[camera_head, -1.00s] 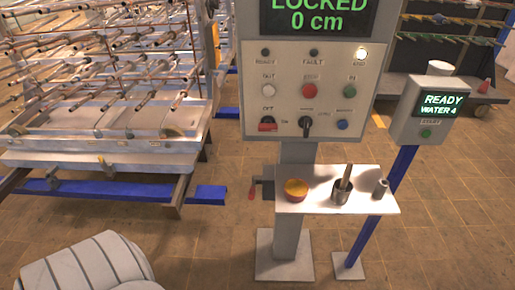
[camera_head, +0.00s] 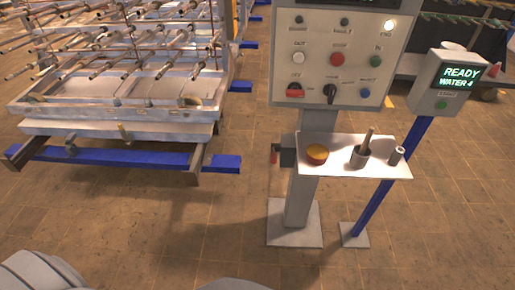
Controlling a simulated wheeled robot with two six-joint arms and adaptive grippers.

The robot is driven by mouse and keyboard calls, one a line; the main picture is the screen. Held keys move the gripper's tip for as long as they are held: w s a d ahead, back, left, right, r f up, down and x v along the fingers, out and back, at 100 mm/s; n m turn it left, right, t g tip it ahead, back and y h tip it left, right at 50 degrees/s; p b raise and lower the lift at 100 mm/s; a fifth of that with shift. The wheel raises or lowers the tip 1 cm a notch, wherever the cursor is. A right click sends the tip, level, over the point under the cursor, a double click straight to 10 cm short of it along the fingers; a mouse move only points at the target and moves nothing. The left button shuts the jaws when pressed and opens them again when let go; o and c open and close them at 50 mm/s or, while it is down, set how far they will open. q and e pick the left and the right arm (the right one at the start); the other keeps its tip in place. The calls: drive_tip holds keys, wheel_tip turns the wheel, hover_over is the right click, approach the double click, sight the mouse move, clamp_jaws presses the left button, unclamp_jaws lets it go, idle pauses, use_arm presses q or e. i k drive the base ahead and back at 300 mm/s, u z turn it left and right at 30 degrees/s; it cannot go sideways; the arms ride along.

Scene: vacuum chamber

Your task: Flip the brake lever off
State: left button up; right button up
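No part in view is labelled as a brake lever, and I cannot tell for sure which one it is. A small lever with a red handle (camera_head: 274,153) is on the left side of the control post, beside a dark grey box (camera_head: 288,150). On the lower front of the rack cart (camera_head: 120,133) at left, a small brass-coloured upright part (camera_head: 122,131) and a grey fitting (camera_head: 70,146) stick out. Neither of my grippers is in view.
The control panel (camera_head: 335,60) stands on a post with a white shelf (camera_head: 335,170) holding an orange-topped button (camera_head: 317,153), a joystick-like stick (camera_head: 366,148) and a small cylinder (camera_head: 396,155). A "READY WATER 4" box (camera_head: 447,86) stands right. Tiled floor (camera_head: 180,235) is open in front.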

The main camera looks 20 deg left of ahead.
sight(275, 146)
drive_tip(key=i, duration=0.1)
drive_tip(key=u, duration=1.2)
drive_tip(key=k, duration=1.35)
drive_tip(key=z, duration=0.2)
drive_tip(key=i, duration=1.85)
drive_tip(key=u, duration=0.85)
